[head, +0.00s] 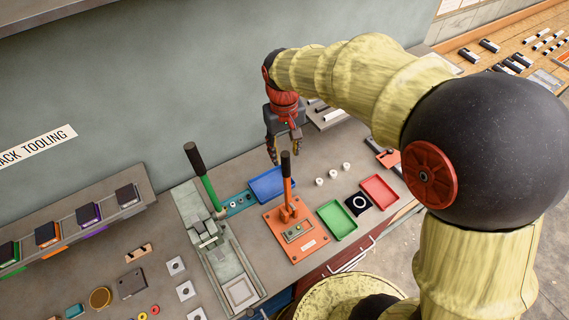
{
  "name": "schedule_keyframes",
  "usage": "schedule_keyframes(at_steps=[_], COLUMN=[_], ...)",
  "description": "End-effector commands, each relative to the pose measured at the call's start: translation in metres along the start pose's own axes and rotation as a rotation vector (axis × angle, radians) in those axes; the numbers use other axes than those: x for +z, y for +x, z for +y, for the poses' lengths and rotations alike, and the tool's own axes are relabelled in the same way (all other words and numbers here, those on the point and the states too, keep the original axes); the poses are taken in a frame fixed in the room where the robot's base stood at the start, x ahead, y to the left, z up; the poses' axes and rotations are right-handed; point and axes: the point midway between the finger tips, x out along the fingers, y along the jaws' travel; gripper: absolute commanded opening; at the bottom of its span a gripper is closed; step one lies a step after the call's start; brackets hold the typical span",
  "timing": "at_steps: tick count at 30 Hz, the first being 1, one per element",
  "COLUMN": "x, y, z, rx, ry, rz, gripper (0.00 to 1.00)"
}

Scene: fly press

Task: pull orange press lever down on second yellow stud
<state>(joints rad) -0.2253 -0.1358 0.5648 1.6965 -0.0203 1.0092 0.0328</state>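The orange press (279,240) stands on the bench right of centre in the head view. Its orange lever (288,194) stands nearly upright, with a dark grip (286,164) at the top. A small greenish plate with tiny fittings lies on the press base in front of the lever. The yellow studs are too small to tell apart. My gripper (284,146) points down near the top of the lever, with its two dark fingers apart. The grip overlaps the space between the fingers in the picture. I cannot tell the depth between them, and no contact is clear.
A press with a green lever (209,191) and dark grip stands to the left. A blue tray (271,184) lies behind the orange press. A green tray (337,219), a black block (358,203) and a red tray (379,191) lie to its right. Several white rings sit behind them.

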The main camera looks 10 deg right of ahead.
Motion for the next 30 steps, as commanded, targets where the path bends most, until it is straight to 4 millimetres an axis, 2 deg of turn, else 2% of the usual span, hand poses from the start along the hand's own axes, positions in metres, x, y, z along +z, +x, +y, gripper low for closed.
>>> schedule_keyframes(at_steps=[15,20,27,30], x=[0.004,0.004,0.004,0.004], y=[0.068,0.076,0.077,0.077], z=[0.0,0.0,0.0,0.0], rx=[0.0,0.0,0.0,0.0], ry=[0.003,0.003,0.003,0.003], rz=[-0.011,-0.007,-0.007,-0.007], gripper=[0.39,0.39,0.39,0.34])
